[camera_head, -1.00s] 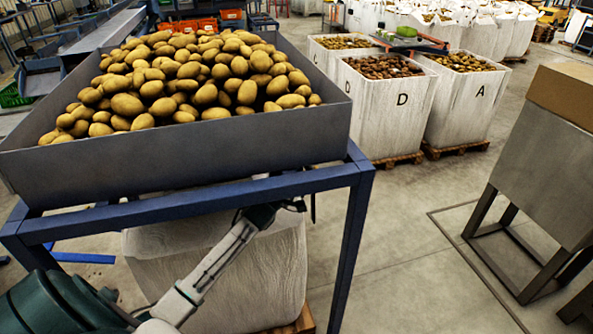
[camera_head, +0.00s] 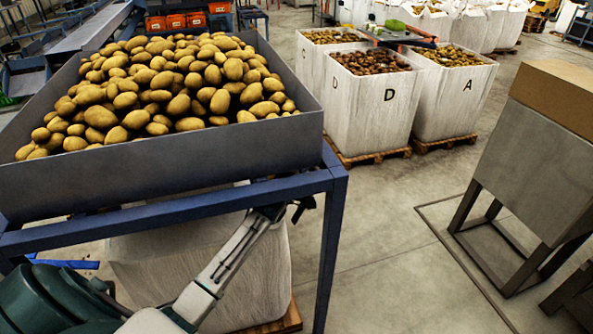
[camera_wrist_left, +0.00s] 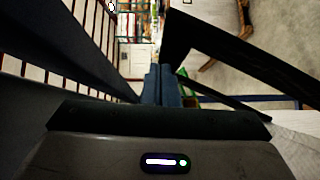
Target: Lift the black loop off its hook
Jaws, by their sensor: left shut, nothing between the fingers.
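My left gripper (camera_head: 304,206) is small and dark in the head view, at the end of my arm under the hopper table's front rail, just left of its right leg. It is shut with nothing held. In the left wrist view, narrow bluish parts (camera_wrist_left: 162,78) stand at the middle beyond my wrist housing. Dark bands (camera_wrist_left: 235,55) cross the right of that view in an angled shape; I cannot tell whether they are the black loop. I cannot make out the loop or its hook in the head view. My right gripper is not in view.
A grey hopper (camera_head: 190,165) heaped with potatoes (camera_head: 165,90) stands on a blue frame (camera_head: 330,250). A white bulk bag (camera_head: 200,270) sits on a pallet beneath it. Filled white bags (camera_head: 365,115) stand behind. A grey stand (camera_head: 530,160) is at right; the floor between is clear.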

